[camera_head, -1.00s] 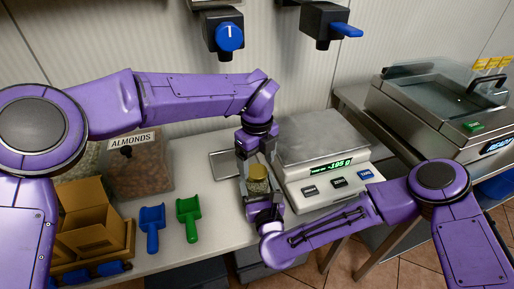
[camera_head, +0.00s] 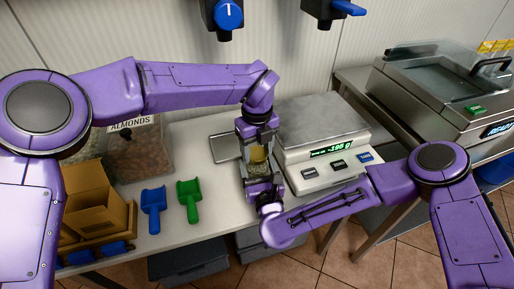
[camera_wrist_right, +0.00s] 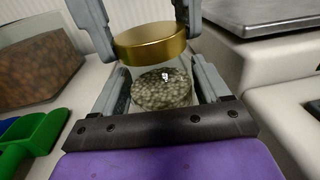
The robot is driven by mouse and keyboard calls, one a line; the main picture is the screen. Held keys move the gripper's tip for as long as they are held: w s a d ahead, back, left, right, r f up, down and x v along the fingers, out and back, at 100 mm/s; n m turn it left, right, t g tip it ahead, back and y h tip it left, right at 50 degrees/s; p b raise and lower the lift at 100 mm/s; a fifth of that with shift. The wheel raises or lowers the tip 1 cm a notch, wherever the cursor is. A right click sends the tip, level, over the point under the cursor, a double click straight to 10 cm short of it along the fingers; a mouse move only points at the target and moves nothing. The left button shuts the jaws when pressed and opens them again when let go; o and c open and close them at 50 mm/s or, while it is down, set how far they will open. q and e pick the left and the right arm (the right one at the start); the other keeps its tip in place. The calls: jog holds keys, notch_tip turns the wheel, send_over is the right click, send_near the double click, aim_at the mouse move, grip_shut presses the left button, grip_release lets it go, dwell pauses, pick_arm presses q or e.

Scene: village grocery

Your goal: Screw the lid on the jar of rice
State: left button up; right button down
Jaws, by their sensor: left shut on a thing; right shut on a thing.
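The jar of rice (camera_wrist_right: 162,90) is a clear glass jar with pale grains. It also shows in the head view (camera_head: 258,172), small and partly hidden by the fingers. My right gripper (camera_wrist_right: 165,97) is shut on the jar, a finger on each side. The gold lid (camera_wrist_right: 150,42) is over the jar in the right wrist view, and shows as a yellow band in the head view (camera_head: 257,154). My left gripper (camera_head: 257,146) comes from above and is shut on the lid. I cannot tell whether the lid touches the rim.
A scale (camera_head: 325,137) stands right of the grippers. A green scoop (camera_head: 189,199), a blue scoop (camera_head: 153,208) and a cardboard box (camera_head: 92,210) lie to the left. The almond bin (camera_head: 140,155) is behind them. Some bare counter shows between the scoops and jar.

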pick_arm(q)
jog(key=m, duration=0.9)
jog(key=shift+m, duration=0.3)
jog(key=m, duration=0.6)
jog(key=o, duration=1.2)
jog(key=shift+c, duration=0.2)
